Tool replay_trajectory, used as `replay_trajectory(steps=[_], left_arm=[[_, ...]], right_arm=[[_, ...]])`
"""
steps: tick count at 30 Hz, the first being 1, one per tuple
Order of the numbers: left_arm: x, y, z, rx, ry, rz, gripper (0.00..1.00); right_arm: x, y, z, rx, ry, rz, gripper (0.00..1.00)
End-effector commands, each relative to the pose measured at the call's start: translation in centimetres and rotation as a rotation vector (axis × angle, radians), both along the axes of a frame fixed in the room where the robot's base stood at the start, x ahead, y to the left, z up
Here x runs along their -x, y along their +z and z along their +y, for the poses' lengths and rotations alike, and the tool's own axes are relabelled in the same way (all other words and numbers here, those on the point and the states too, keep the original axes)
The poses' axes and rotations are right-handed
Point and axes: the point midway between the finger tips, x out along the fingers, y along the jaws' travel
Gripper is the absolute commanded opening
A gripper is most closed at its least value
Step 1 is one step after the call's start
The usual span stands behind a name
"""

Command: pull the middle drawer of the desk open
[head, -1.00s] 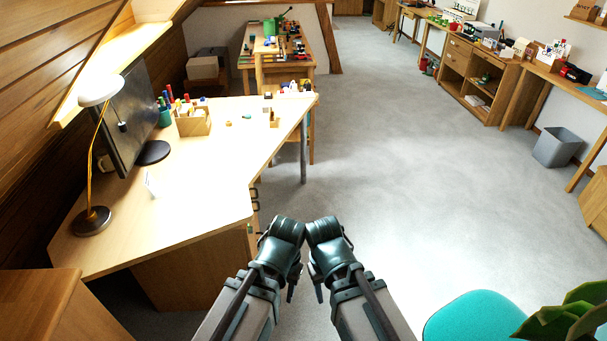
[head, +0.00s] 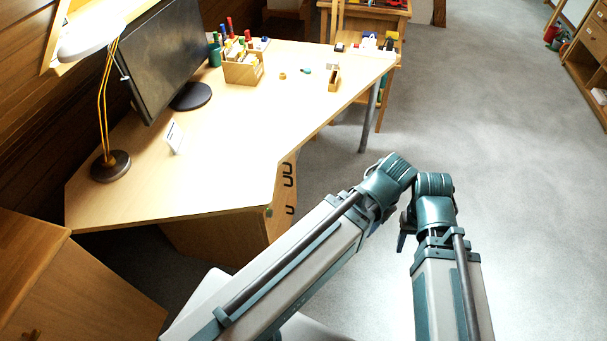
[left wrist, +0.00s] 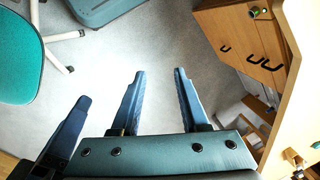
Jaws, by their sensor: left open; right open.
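The wooden desk (head: 200,190) is on the left in the head view. Its drawer side shows steeply, with three dark handles; the middle handle (head: 288,182) is close below the top one. In the left wrist view, the drawer fronts are at upper right, and the middle handle (left wrist: 255,60) lies between the other two. The drawers look shut. My left gripper (left wrist: 158,72) is open and empty over the floor, apart from the handles. My right gripper (head: 403,240) is close beside it, away from the desk; its fingers are partly hidden. It is open.
A lamp (head: 110,165), a monitor (head: 165,60) and a pen box (head: 243,70) stand on the desk. A wooden cabinet (head: 80,290) is at lower left. The grey floor (head: 510,150) to the right is clear. A teal chair (left wrist: 20,55) shows in the left wrist view.

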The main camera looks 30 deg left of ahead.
Motion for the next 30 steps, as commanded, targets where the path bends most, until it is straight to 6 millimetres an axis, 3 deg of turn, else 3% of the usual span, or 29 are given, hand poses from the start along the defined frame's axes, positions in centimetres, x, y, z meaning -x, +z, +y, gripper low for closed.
replay_trajectory(steps=[1,6,12,30], left_arm=[[-0.9,-2.2,0.4,-0.023,-0.021,-0.002,0.45],[-4.3,-7.9,3.2,-0.16,-0.145,0.0,0.45],[-8.5,-13.5,6.9,-0.347,-0.305,0.04,0.45],[-19.2,-26.4,16.5,-0.869,-0.68,0.384,0.45]], right_arm=[[0.0,-2.3,0.0,0.0,0.0,0.0,0.5],[0.0,-8.6,0.0,0.0,0.0,-0.001,0.5],[0.0,-15.8,0.0,0.0,0.0,-0.003,0.5],[-0.1,-37.2,0.0,0.001,0.002,-0.007,0.5]])
